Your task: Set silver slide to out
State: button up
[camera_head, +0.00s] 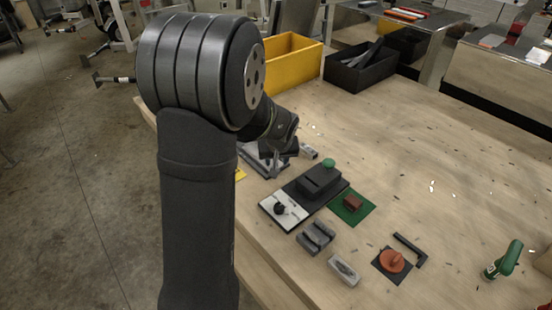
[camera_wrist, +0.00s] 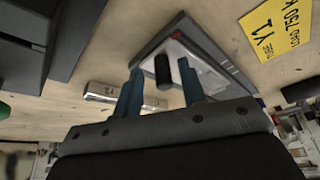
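The silver slide shows in the wrist view as a pale silver carriage (camera_wrist: 190,68) with an upright black knob (camera_wrist: 163,70), set in a dark grey frame (camera_wrist: 218,45). In the head view the slide (camera_head: 252,160) lies near the table's left edge, partly hidden by my arm. My gripper (camera_wrist: 160,67) is open, with its two blue fingers apart. In the wrist view the knob appears between the fingertips, with a gap on both sides. I cannot tell whether the fingers reach down around it. The fingertips are not clear in the head view.
A small silver block (camera_wrist: 102,91) lies beside the slide, and a yellow label (camera_wrist: 277,38) on the other side. A black block with a green knob (camera_head: 328,163) stands close to the slide. Yellow (camera_head: 292,62) and black (camera_head: 345,75) bins stand behind. The table's right middle is mostly clear.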

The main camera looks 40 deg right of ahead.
jog(key=shift+r, duration=0.1)
jog(key=v, duration=1.7)
jog(key=shift+s+a, duration=0.1)
jog(key=shift+s, duration=0.05)
jog(key=x, duration=1.7)
jog(key=shift+w, duration=0.25)
